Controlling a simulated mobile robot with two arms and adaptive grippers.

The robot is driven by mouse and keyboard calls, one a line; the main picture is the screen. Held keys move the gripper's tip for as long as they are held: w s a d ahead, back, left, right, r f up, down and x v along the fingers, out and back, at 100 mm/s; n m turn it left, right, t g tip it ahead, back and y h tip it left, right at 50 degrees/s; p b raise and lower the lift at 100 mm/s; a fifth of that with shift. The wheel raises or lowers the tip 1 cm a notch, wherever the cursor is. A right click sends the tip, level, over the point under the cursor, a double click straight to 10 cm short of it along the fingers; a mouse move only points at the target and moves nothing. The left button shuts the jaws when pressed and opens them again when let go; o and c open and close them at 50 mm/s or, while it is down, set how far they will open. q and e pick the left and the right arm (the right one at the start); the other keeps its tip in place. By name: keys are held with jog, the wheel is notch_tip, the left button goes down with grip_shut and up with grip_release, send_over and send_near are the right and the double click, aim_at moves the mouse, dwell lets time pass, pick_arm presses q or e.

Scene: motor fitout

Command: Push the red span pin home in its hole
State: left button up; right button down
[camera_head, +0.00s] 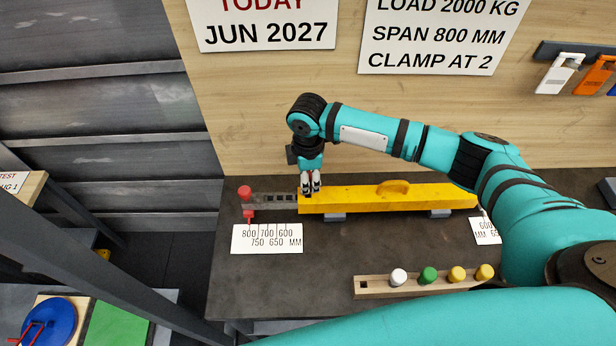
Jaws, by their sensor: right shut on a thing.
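My right gripper (310,184) points down at the left end of the yellow beam (350,199). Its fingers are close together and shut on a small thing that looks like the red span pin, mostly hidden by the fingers. How deep the pin sits in its hole cannot be told. A grey slide bar (277,199) with a row of holes sticks out of the beam's left end. A red ball-topped end piece (244,192) stands at the bar's far left, with a red pointer below it. My left gripper is not in view.
A white scale card (267,239), marked 800 to 600 MM, lies in front of the bar. A wooden rack (374,290) with white, green and yellow knobs stands at the bench front. Another card (486,231) lies at the right. The bench (300,277) is clear between card and rack.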

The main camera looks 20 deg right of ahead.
jog(key=shift+f+b, duration=0.6)
jog(key=shift+f, duration=0.8)
jog(key=c, duration=0.9)
grip_release()
jog(key=shift+c, duration=0.2)
jog(key=shift+r, duration=0.2)
notch_tip(320, 180, up, 12)
jog(key=shift+f, duration=0.2)
jog(key=shift+s+f, duration=0.1)
